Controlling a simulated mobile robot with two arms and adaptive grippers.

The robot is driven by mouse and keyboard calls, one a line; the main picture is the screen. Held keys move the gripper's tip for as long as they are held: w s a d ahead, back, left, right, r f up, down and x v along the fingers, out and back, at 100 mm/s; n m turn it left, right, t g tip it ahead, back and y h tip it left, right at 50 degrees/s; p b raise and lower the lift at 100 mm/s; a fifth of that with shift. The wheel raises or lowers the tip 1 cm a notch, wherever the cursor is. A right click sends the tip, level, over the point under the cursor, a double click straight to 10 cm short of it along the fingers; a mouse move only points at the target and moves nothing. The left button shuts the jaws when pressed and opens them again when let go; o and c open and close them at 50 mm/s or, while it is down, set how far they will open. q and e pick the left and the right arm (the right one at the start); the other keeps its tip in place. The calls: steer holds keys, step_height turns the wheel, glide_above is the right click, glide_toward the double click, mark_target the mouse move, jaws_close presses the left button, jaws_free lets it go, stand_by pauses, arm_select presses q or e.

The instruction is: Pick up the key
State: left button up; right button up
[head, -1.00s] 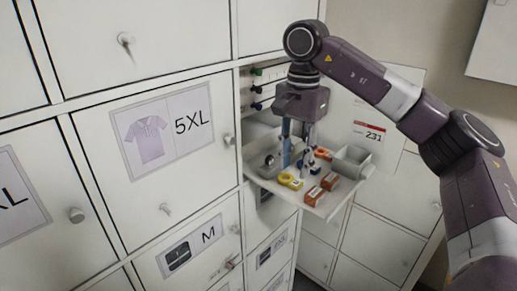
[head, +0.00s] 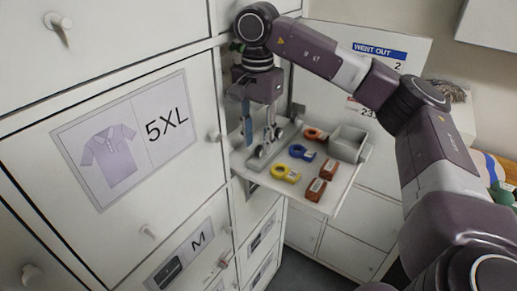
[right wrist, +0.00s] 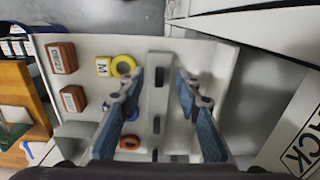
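My right gripper (head: 262,138) is open, its fingers pointing down over a pull-out shelf (head: 322,193). In the right wrist view, its fingertips (right wrist: 160,88) stand apart on either side of a long grey slotted bar (right wrist: 157,115), with nothing seen between them but the bar. No plain key shape can be made out. Ring-shaped tags lie on the shelf: a yellow one (head: 286,173) marked M in the right wrist view (right wrist: 122,66), a blue one (head: 302,152) and an orange one (head: 315,134). My left gripper is not in view.
Two brown-orange boxes (head: 328,168) (head: 316,190) lie at the shelf's right, near a grey bin (head: 348,143). Locker doors, one labelled 5XL (head: 130,140), stand close on the left. A WENT OUT board (head: 370,55) is behind the arm.

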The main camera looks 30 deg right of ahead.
mark_target(258, 148)
step_height(258, 148, down, 3)
steer(key=shift+s+r+p, duration=0.1)
steer(key=shift+p, duration=0.35)
steer(key=shift+f, duration=0.2)
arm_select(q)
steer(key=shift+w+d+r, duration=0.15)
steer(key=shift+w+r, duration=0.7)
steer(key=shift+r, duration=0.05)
arm_select(e)
jaws_close()
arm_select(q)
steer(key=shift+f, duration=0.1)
arm_select(e)
steer(key=shift+r, duration=0.1)
